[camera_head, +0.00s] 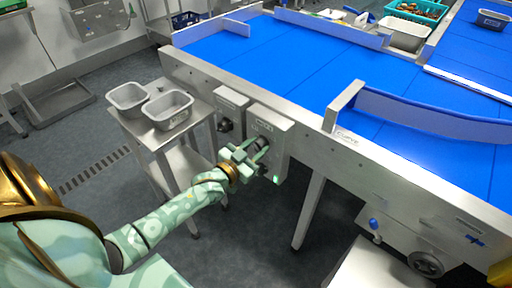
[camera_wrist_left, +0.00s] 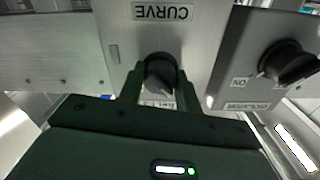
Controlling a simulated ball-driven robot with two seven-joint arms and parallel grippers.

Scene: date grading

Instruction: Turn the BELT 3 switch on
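Two grey switch boxes hang on the near side of the conveyor: a larger one (camera_head: 283,143) and a smaller one (camera_head: 232,102) to its left. The smaller box has a black knob (camera_head: 225,125); in the left wrist view this knob (camera_wrist_left: 288,64) sits beside an ON mark. My left gripper (camera_head: 250,153) is at the larger box's black knob (camera_wrist_left: 160,72). Its dark green fingers (camera_wrist_left: 160,88) stand on both sides of that knob, apparently open with little clearance. The lettering near this knob is partly hidden, and I cannot read BELT 3. My right gripper is out of view.
A CURVE label (camera_wrist_left: 162,12) shows upside down above the knob. A steel stand with two grey tubs (camera_head: 167,109) is left of the boxes. The blue belt (camera_head: 290,55) runs behind them. A conveyor leg (camera_head: 309,212) stands at the right.

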